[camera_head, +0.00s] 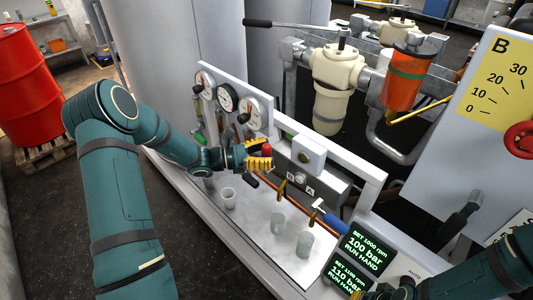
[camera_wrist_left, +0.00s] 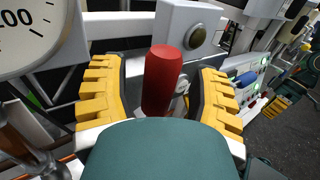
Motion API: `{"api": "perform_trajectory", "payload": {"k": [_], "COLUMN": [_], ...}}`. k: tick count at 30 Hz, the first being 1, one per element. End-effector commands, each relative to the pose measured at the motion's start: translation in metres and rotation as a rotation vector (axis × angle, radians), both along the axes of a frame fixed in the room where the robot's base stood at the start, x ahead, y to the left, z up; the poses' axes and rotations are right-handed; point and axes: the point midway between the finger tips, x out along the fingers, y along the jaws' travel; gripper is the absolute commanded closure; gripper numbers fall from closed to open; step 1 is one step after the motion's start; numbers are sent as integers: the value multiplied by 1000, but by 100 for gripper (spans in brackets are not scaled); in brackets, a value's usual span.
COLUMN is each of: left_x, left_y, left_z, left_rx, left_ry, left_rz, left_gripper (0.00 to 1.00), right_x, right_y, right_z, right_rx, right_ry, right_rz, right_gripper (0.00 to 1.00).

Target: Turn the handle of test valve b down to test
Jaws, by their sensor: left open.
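A red handle (camera_head: 265,149) stands at the rail below the gauges in the head view. In the left wrist view the red handle (camera_wrist_left: 162,82) points up between the yellow fingers, with gaps on both sides. Its label is not legible, so I cannot tell from lettering whether it is test valve b's. My left gripper (camera_head: 259,158) is open around it; it also shows in the left wrist view (camera_wrist_left: 160,95). The handle's lower end is hidden by my gripper. My right arm enters at the lower right of the head view; only a bit of its gripper (camera_head: 375,294) shows.
Three round gauges (camera_head: 228,99) stand on a panel behind my left gripper. Clear cups (camera_head: 228,197) stand on the white tray (camera_head: 255,235) below. A blue-handled lever (camera_head: 330,217) and lit displays (camera_head: 366,248) are to the right. A grey box with a round button (camera_head: 308,153) sits close by.

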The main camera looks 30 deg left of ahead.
Motion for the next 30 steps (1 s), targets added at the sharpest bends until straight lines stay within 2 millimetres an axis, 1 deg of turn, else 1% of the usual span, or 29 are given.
{"api": "perform_trajectory", "payload": {"k": [8,9,11,12,14,23,30], "left_x": [1,1,1,1,1,1,4], "left_y": [-1,-1,-1,-1,-1,0,8], "left_z": [0,0,0,0,0,0,-1], "left_rx": [0,0,0,0,0,-15,-109], "left_ry": [0,0,0,0,0,6,39], "left_rz": [0,0,0,0,0,1,1], "left_gripper": [39,44,65,79,100,100,100], "right_x": [0,0,0,0,0,0,1], "right_y": [0,0,0,0,0,0,0], "right_z": [0,0,0,0,0,1,5], "right_rx": [0,0,0,0,0,0,0], "right_ry": [1,1,0,0,0,0,-3], "right_rz": [0,0,0,0,0,0,-2], "right_gripper": [100,100,100,100,100,100,100]}}
